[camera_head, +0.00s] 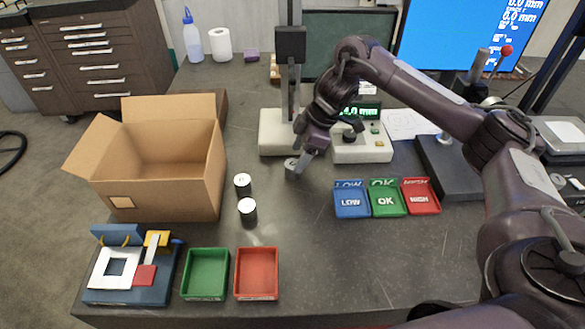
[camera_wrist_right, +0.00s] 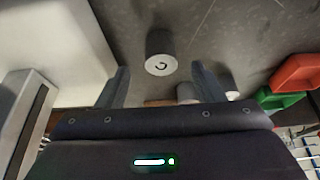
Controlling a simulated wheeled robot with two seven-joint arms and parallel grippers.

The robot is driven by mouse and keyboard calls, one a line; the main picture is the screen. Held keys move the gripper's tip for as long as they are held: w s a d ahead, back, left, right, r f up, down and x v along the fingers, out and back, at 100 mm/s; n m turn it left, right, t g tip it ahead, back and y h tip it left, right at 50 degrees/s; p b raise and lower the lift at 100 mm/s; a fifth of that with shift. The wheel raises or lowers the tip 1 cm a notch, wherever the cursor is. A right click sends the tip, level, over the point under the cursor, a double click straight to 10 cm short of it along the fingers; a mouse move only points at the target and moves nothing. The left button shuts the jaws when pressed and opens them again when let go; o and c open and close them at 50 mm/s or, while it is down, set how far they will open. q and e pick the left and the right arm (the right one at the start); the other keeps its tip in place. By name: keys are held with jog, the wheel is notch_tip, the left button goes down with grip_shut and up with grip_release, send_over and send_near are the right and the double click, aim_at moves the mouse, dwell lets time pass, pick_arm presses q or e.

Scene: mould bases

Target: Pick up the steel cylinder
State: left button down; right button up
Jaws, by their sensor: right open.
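A short grey steel cylinder (camera_wrist_right: 160,50) with a pale, marked top stands on the dark table. In the right wrist view it lies between the lines of the two fingers, near their tips, with gaps on both sides. In the head view it shows as a small grey shape (camera_head: 291,167) at the end of my right gripper (camera_head: 299,164), partly hidden by it. My right gripper (camera_wrist_right: 161,78) is open and empty. Two more dark cylinders with white tops, one farther back (camera_head: 242,183) and one nearer (camera_head: 248,209), stand to the left. My left gripper is not in view.
An open cardboard box (camera_head: 170,170) stands at left. Green (camera_head: 207,274) and red (camera_head: 257,274) trays lie at the front. LOW (camera_head: 351,200), OK (camera_head: 387,199) and HIGH (camera_head: 421,197) bins are at right. A pale gauge base (camera_head: 275,134) stands just behind the gripper.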

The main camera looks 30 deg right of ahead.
aim_at(291, 163)
jog(key=p+x, duration=0.1)
jog(key=x, duration=0.2)
jog(key=shift+a+f, duration=0.25)
jog(key=shift+f, duration=0.05)
jog(key=shift+w+f, duration=0.1)
jog(key=shift+f, duration=0.4)
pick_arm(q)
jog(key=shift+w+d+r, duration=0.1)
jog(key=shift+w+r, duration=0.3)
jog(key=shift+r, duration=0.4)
pick_arm(e)
jog(key=shift+a, duration=0.1)
grip_shut()
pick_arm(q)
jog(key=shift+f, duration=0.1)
pick_arm(e)
jog(key=shift+w+r, duration=0.1)
jog(key=shift+r, duration=0.1)
